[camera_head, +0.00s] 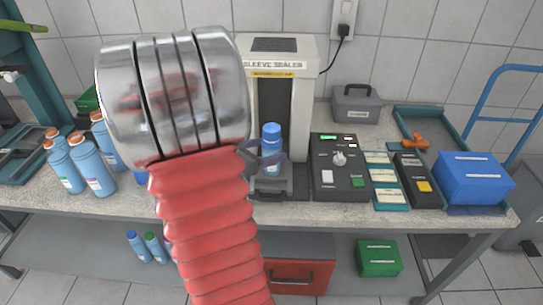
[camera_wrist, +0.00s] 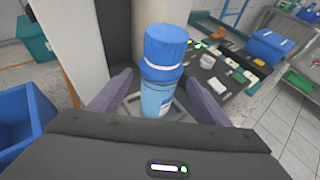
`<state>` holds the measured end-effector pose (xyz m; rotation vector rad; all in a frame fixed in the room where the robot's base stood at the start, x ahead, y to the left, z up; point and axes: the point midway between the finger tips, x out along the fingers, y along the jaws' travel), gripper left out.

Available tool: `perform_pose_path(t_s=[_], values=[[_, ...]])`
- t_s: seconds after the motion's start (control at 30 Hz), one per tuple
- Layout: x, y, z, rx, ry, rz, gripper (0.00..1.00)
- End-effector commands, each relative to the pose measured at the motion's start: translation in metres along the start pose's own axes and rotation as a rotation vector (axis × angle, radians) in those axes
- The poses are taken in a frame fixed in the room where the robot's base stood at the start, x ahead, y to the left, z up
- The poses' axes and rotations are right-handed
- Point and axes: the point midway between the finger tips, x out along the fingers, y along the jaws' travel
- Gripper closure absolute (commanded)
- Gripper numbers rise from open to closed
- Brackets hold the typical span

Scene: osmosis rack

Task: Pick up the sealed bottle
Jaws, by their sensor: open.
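The sealed bottle (camera_head: 271,149) is light blue with a darker blue cap and a pale band below the cap. It stands upright on the base of the sleeve sealer (camera_head: 305,97), in front of its dark opening. In the wrist view the bottle (camera_wrist: 160,70) stands between the two fingers of my gripper (camera_wrist: 158,92). The fingers are apart, one on each side, and a gap shows on both sides of the bottle. The bottle's lower end is partly hidden by the gripper body. In the head view my arm hides most of the gripper.
Several blue bottles with orange caps (camera_head: 93,166) stand left on the bench. Right of the sealer are a dark control box (camera_head: 340,170), a blue box (camera_head: 474,178) and a grey case (camera_head: 356,104). A green bin (camera_head: 379,258) sits on the lower shelf.

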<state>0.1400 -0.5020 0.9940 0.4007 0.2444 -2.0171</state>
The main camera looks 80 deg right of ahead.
Motion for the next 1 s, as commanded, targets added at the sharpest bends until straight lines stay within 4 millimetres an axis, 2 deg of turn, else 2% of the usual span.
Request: perform_pose_path(t_s=[0.1, 0.3, 0.83, 1.0], values=[[0.017, -0.001, -0.001, 0.000, 0.001, -0.005, 0.30], [0.030, 0.000, 0.000, 0.000, 0.001, -0.001, 0.30], [0.030, 0.001, 0.000, 0.000, 0.000, 0.000, 0.30], [0.030, 0.001, 0.000, 0.000, 0.000, 0.000, 0.42]])
